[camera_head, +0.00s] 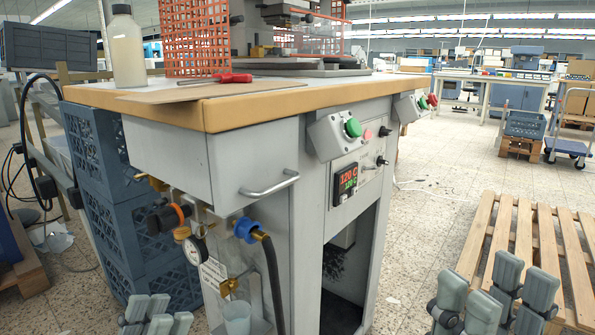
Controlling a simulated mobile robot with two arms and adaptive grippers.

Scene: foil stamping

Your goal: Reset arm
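My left gripper (157,315) is at the bottom edge, left of the middle, with only its grey-green finger pads showing. It is in front of the blue crates, and I cannot tell how far its fingers are apart. My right gripper (495,296) is at the bottom right, in front of the wooden pallet. Its grey-green finger pads point up and stand apart, with nothing seen between them. The foil stamping machine's bench (262,160) stands between the two grippers. Neither gripper is seen touching it. Most of both arms is out of view.
A white bottle (127,50) and a red-handled tool (232,78) are on the bench top. Blue crates (105,190) are stacked at the left. A control box with a green button (336,136) juts from the bench. A pallet (528,235) lies at the right; speckled floor (440,190) is clear between.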

